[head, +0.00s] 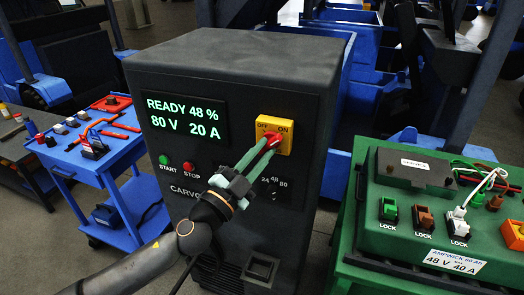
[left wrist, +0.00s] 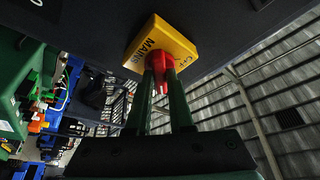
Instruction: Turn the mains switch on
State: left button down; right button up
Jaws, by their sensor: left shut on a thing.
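The mains switch is a yellow plate (head: 286,124) with a red knob (head: 270,135), on the upper right of the dark charger cabinet's front. OFF is printed at its left and ON at its right. My left gripper (head: 268,145) has its green fingers closed on the red knob. In the left wrist view the plate (left wrist: 172,42) reads MAINS, and the fingers (left wrist: 160,82) pinch the red knob (left wrist: 159,62) from both sides. The fingers partly hide the knob, so I cannot tell its setting for sure. My right gripper is out of view.
The cabinet's display (head: 184,117) is lit and reads READY 48 %, 80 V 20 A. Below it are green START (head: 163,159) and red STOP (head: 188,167) buttons. A green battery unit (head: 380,250) stands close at right, a blue tool cart (head: 75,160) at left.

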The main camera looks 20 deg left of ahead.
pick_arm(q)
jog(key=c, duration=0.8)
grip_release()
jog(key=shift+h, duration=0.3)
jog(key=shift+s, duration=0.1)
jog(key=shift+s+f, duration=0.2)
jog(key=b+v, duration=0.5)
jog(key=v, duration=0.7)
jog(key=shift+r, duration=0.2)
